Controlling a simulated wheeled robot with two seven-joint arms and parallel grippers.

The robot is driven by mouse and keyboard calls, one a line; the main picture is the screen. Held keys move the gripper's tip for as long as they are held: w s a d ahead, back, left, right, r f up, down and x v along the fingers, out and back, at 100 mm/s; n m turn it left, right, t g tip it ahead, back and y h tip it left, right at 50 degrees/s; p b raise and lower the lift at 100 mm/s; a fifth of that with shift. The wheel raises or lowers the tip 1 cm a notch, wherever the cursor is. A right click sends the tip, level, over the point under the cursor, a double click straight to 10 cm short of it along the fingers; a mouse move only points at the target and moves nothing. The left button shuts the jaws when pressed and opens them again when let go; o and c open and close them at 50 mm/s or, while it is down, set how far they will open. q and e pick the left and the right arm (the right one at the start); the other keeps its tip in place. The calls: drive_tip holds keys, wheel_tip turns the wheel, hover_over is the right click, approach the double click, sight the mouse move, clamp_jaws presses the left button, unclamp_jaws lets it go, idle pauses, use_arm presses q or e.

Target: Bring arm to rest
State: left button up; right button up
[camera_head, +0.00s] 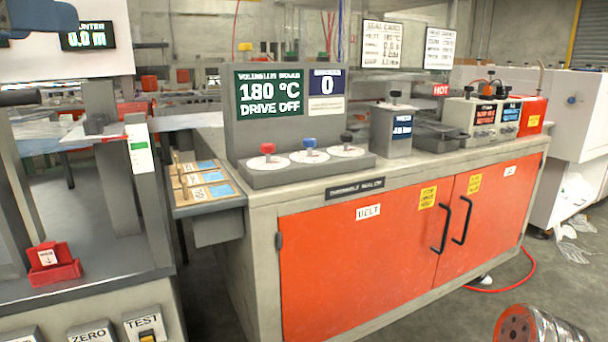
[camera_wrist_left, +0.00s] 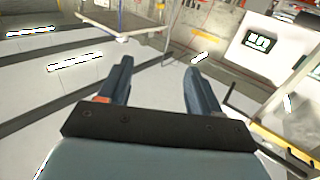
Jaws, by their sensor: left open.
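My left gripper (camera_wrist_left: 158,66) shows in the left wrist view with its two blue-grey fingers apart and nothing between them. Behind the fingers is open space and a pale floor with dark stripes. In the head view only a blue-grey part, likely of my left gripper or arm (camera_head: 18,18), shows at the top left corner, in front of the white counter panel. I cannot make out its fingertips there. My right gripper is in neither view.
A grey bench with orange doors (camera_head: 365,262) fills the middle. On it stands a control panel (camera_head: 244,123) reading 180 °C, DRIVE OFF, with red, blue and black knobs. A card tray (camera_head: 237,200) juts out left. A red holder (camera_head: 54,271) sits on the left machine.

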use_arm(q)
drive_tip(key=w+d+f+m+g+h, duration=0.1)
drive_tip(key=w+d+f+m+g, duration=0.1)
drive_tip(key=w+d+f, duration=0.65)
drive_tip(key=w+d+f+m+g+h, duration=0.1)
drive_tip(key=w+d+f+g, duration=0.1)
drive_tip(key=w+d+f, duration=0.65)
drive_tip(key=w+d+f+g, duration=0.1)
drive_tip(key=w+f, duration=0.2)
drive_tip(key=f, duration=0.5)
drive_tip(key=w+d+f+g, duration=0.1)
drive_tip(key=w+f+g, duration=0.15)
drive_tip(key=f, duration=0.65)
drive_tip(key=w+d+f+g, duration=0.1)
drive_tip(key=w+f, duration=0.3)
drive_tip(key=f, duration=0.4)
drive_tip(key=s+f+n+g, duration=0.15)
drive_tip(key=s+f, duration=0.25)
drive_tip(key=f, duration=1.2)
drive_tip(key=s+f+n+g, duration=0.1)
drive_tip(key=s+f+g, duration=0.25)
drive_tip(key=f, duration=1.15)
drive_tip(key=s+a+f+n+g, duration=0.1)
drive_tip(key=s+f+n+g, duration=0.2)
drive_tip(key=s+f, duration=1.3)
drive_tip(key=s, duration=0.4)
drive_tip(key=shift+s+f+g, duration=0.15)
drive_tip(key=shift+s+g, duration=0.05)
drive_tip(key=shift+g, duration=0.15)
drive_tip(key=shift+n, duration=0.25)
